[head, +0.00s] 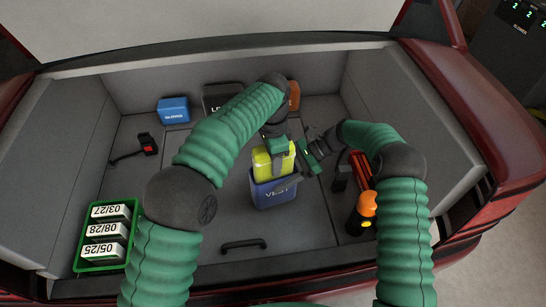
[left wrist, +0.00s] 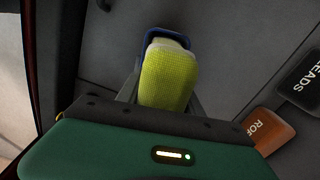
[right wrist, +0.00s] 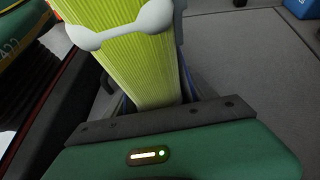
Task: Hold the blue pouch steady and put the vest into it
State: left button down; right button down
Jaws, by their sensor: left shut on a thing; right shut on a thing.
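The blue pouch (head: 273,196), marked VEST, stands upright on the trunk floor near the middle. The folded yellow vest (head: 262,161) is upright at the pouch's mouth; its lower part is hidden behind the pouch's front wall and appears to be inside. My left gripper (head: 279,162) is shut on the vest from above. In the left wrist view the vest (left wrist: 165,75) sits between the fingers, with the blue rim (left wrist: 165,32) beyond it. The vest (right wrist: 130,60) fills much of the right wrist view.
A green crate (head: 103,262) with dated boxes is at the front left. A blue box (head: 173,110), a dark LEADS case (head: 222,97) and an orange pouch (head: 294,95) stand along the back. An orange-topped flashlight (head: 362,213) is at right. A floor handle (head: 243,245) lies in front.

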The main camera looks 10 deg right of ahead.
pick_arm(q)
jog(key=shift+f, duration=0.85)
jog(key=c, duration=0.7)
grip_release()
notch_tip(320, 180, up, 9)
pick_arm(e)
jog(key=shift+c, duration=1.1)
grip_release()
